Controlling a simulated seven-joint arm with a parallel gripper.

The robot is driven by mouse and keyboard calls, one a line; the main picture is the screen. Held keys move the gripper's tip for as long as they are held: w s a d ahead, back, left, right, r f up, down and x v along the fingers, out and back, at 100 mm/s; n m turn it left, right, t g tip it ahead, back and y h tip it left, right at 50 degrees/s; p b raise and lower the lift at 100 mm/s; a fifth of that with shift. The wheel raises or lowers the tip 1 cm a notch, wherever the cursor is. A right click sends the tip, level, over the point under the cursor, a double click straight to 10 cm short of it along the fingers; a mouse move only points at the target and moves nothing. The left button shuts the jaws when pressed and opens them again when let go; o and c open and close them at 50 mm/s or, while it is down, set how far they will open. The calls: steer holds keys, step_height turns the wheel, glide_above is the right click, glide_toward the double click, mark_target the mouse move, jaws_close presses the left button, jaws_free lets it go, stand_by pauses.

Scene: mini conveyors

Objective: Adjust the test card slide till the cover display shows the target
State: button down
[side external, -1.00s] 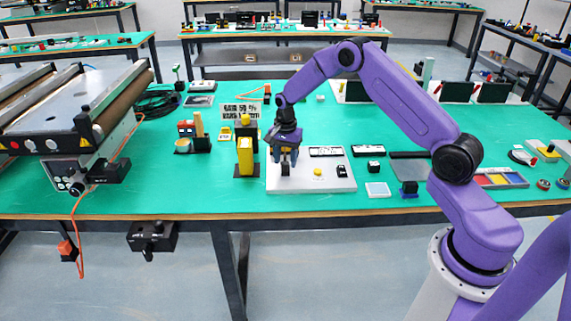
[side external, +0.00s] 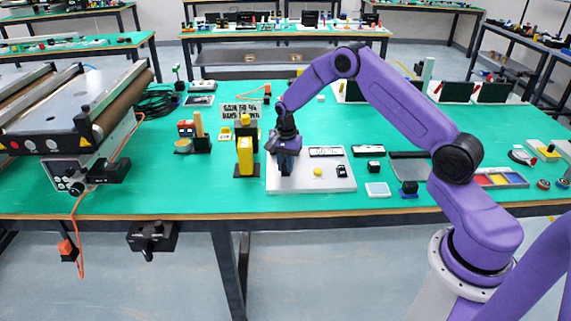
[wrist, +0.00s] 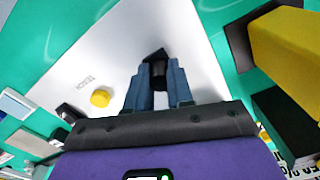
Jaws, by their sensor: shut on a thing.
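A white panel (side external: 318,186) lies on the green table and fills much of the wrist view (wrist: 105,50). It carries a dark-framed display strip (side external: 325,152), a yellow button (side external: 318,171) and a small black switch (side external: 342,171). The yellow button also shows in the wrist view (wrist: 101,97). My gripper (side external: 286,170) is low over the panel's left part. In the wrist view my gripper (wrist: 157,88) has its blue-grey fingers shut on a black slide knob (wrist: 156,57). The fingers hide part of the knob and its track. The display's content is too small to read.
A yellow block on a black base (side external: 245,157) stands close left of the panel. A lettered sign (side external: 240,110) stands behind it. A black cube (side external: 375,166) and a pale square tile (side external: 377,189) lie to the right. Open green table lies behind the panel.

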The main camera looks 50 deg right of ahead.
steer(key=shift+s+a, duration=0.25)
steer(key=shift+s, duration=0.05)
steer(key=c, duration=1)
jaws_free()
steer(key=shift+r, duration=0.1)
step_height(320, 180, up, 17)
steer(key=shift+r, duration=0.15)
